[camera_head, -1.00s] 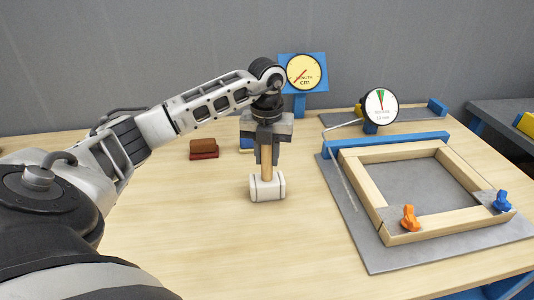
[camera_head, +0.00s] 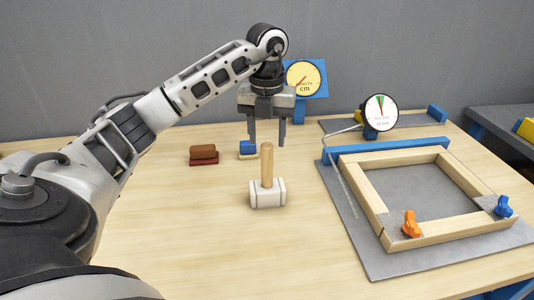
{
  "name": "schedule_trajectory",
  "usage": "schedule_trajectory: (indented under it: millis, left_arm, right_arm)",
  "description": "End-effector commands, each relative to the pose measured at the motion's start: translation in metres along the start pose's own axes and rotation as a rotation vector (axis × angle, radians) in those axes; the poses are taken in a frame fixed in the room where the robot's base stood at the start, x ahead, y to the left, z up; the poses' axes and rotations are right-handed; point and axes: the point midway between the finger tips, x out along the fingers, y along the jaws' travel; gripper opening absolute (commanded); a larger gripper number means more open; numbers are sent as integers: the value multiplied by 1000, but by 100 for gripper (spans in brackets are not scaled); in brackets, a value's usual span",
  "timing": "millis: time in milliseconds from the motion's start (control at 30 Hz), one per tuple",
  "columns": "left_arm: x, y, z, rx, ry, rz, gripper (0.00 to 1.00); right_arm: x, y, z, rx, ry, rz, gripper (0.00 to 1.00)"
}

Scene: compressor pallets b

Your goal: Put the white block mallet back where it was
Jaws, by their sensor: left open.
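The white block mallet (camera_head: 267,193) stands head-down on the wooden table, its wooden handle (camera_head: 267,160) pointing up. My left gripper (camera_head: 267,143) is open and empty, pointing down. My right gripper is out of view.
A grey board (camera_head: 372,262) with a wooden frame (camera_head: 385,222), a blue fence (camera_head: 385,148), an orange clamp (camera_head: 411,224) and a blue clamp (camera_head: 503,206) lies to the right. Dials (camera_head: 304,77) stand behind. The table's front left is clear.

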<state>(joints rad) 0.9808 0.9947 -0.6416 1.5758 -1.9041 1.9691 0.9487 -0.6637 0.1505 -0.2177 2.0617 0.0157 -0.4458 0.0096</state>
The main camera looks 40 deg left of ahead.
Motion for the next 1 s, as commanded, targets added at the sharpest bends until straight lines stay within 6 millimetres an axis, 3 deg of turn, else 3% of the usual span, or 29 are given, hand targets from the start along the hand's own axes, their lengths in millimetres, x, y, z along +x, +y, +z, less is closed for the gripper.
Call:
schedule_trajectory:
  millis: [133,300,1000]
  left_arm:
    - [-30,0,1,0,-4,-2,47]
    - [-45,0,0,0,-1,0,47]
    - [-46,0,0,0,1,0,47]
  right_arm:
    - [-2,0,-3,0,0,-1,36]
    - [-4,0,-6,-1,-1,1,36]
    - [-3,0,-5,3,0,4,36]
